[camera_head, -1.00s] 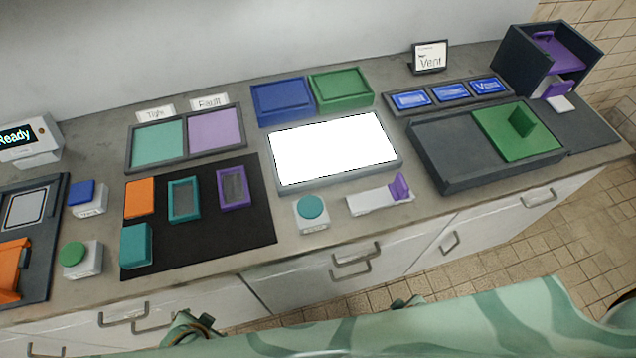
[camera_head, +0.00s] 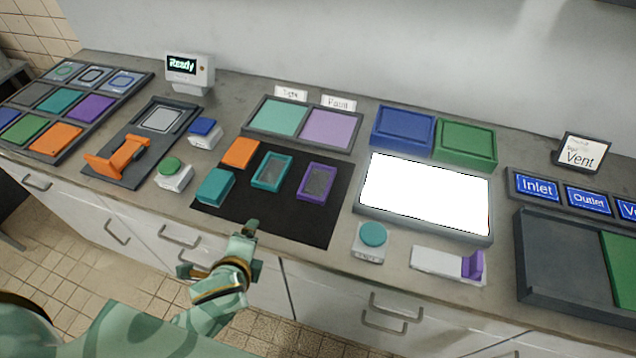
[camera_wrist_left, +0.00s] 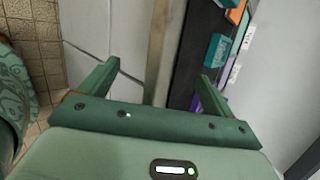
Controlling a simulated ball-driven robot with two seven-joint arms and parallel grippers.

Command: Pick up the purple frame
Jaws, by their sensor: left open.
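The purple frame (camera_head: 317,181) lies on the right part of a black mat (camera_head: 300,222), with a dark grey inside. A teal frame (camera_head: 271,171) lies to its left. My left gripper (camera_head: 249,230) is open and empty at the counter's front edge, in front of the mat and lower left of the purple frame. In the left wrist view its two fingers (camera_wrist_left: 160,75) stand apart with nothing between them. A purple patch shows partly hidden behind the right finger there; I cannot tell whether it is the frame. My right gripper is not in view.
A teal block (camera_head: 216,186) and an orange block (camera_head: 240,152) lie on the mat's left side. A teal-button box (camera_head: 369,252) and a white lit panel (camera_head: 425,192) stand right of the mat. A green-button box (camera_head: 173,178) stands left.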

